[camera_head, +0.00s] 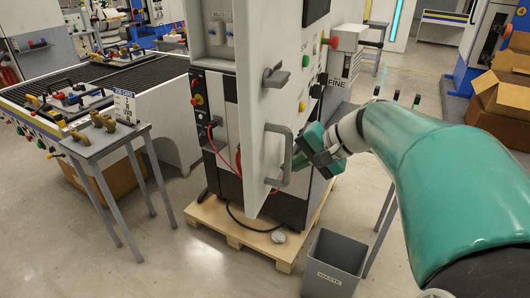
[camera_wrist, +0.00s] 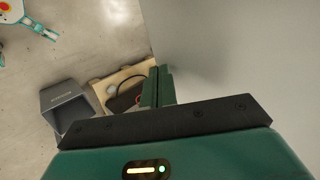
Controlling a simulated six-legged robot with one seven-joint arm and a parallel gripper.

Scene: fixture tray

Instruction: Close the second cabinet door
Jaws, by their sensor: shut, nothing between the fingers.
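The cabinet's large pale grey door (camera_head: 256,105) stands swung open toward me, seen at a steep angle. It carries a lever handle (camera_head: 274,76) above and a grey D-shaped pull handle (camera_head: 279,153) lower down. My gripper (camera_head: 308,141) is just right of the pull handle, by the door's face; I cannot tell if it touches. In the wrist view, my green fingers (camera_wrist: 158,88) are together and empty, beside a broad pale surface (camera_wrist: 240,55) that looks like the door. Dark cabinet interior (camera_head: 217,125) with red cables shows left of the door.
The cabinet stands on a wooden pallet (camera_head: 235,229). A grey waste bin (camera_head: 334,262) is on the floor at its front right and shows in the wrist view (camera_wrist: 70,105). A small table (camera_head: 103,144) with brass fittings stands left. Cardboard boxes (camera_head: 500,97) are at far right.

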